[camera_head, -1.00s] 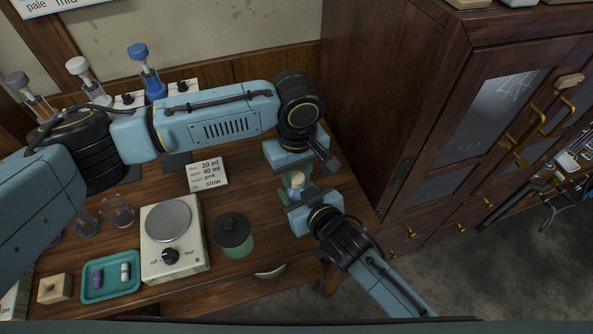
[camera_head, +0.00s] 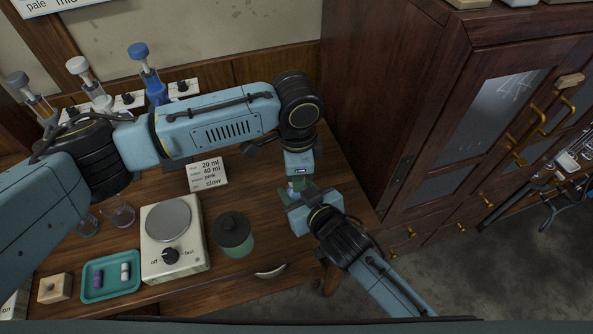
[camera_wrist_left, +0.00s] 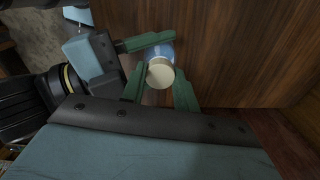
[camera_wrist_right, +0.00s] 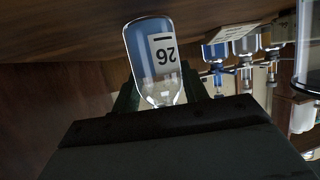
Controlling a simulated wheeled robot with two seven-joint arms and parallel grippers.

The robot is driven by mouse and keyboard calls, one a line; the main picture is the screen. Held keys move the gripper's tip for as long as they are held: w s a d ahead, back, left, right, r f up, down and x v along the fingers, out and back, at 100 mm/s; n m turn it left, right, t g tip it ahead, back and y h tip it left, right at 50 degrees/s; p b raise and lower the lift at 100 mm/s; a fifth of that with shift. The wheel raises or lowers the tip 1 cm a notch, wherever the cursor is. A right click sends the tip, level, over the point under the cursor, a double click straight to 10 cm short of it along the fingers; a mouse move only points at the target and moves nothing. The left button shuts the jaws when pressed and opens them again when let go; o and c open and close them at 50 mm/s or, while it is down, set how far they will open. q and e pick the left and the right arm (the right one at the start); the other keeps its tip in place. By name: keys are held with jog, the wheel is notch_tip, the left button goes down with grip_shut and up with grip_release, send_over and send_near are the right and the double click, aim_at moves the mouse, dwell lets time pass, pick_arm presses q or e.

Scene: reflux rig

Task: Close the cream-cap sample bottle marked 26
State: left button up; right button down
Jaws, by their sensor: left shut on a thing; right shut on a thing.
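The clear sample bottle (camera_wrist_right: 153,60) carries a white label reading 26, upside down in the right wrist view. A small part of the bottle (camera_head: 297,186) shows in the head view between my grippers. My right gripper (camera_head: 306,198) is shut around the bottle from the near side. My left gripper (camera_head: 299,182) is above it, pointing down. In the left wrist view, the cream cap (camera_wrist_left: 160,74) is between the left gripper's green fingers, lined up over the bottle. How far the cap sits on the neck is hidden.
A hotplate (camera_head: 148,255), a dark-lidded jar (camera_head: 234,236), a teal tray (camera_head: 99,290) and a note card (camera_head: 208,173) stand left of the grippers. A dark wooden cabinet (camera_head: 380,110) rises close on the right. Table between jar and grippers is mostly clear.

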pick_arm(q)
jog(key=m, duration=1.2)
jog(key=shift+m, duration=0.4)
jog(key=o, duration=1.1)
